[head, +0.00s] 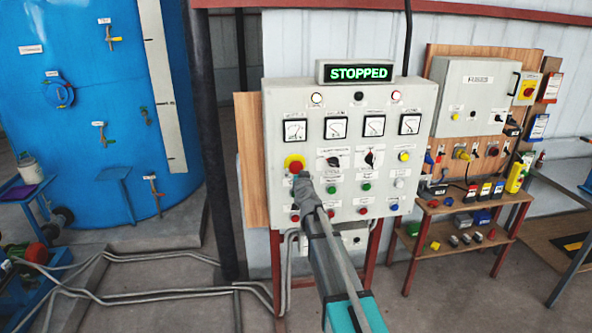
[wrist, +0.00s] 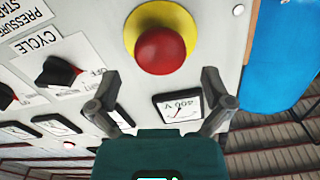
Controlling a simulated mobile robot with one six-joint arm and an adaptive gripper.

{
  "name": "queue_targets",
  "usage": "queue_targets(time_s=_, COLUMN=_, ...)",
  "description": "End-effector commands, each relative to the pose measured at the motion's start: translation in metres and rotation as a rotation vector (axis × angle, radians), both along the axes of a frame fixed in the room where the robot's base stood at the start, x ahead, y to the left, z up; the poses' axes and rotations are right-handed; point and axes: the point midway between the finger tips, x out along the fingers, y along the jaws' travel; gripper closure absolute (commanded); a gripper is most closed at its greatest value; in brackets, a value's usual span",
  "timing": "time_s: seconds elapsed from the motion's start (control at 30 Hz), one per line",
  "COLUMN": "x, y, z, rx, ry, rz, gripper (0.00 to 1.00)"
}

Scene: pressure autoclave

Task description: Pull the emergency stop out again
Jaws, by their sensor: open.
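The emergency stop (head: 296,165) is a red mushroom button on a yellow round base, at the left of the grey control panel (head: 272,120). In the wrist view the red button (wrist: 160,50) lies just beyond my fingertips, centred between them. My gripper (wrist: 157,88) is open and empty, with one finger on each side below the button and a gap to it. In the head view my gripper (head: 300,182) is just below and in front of the button and partly overlaps the panel there. Whether the button is pressed in cannot be told.
A green STOPPED sign (head: 358,72) sits on top of the panel. Dark rotary switches (wrist: 58,72) and a 400 V meter (wrist: 180,106) are close to my fingers. A wooden bench (head: 470,205) with several small items stands at right, and a blue tank (head: 90,170) at left.

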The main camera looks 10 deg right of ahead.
Motion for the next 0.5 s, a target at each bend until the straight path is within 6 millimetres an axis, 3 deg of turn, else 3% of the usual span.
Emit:
queue_targets(time_s=0.03, x=0.01, y=0.0, z=0.0, rx=0.0, ry=0.0, rz=0.0, gripper=0.0)
queue_targets(time_s=0.2, x=0.025, y=0.0, z=0.0, rx=0.0, ry=0.0, rz=0.0, gripper=0.0)
queue_targets(time_s=0.5, x=0.031, y=0.001, z=0.0, rx=0.0, ry=0.0, rz=0.001, gripper=0.0)
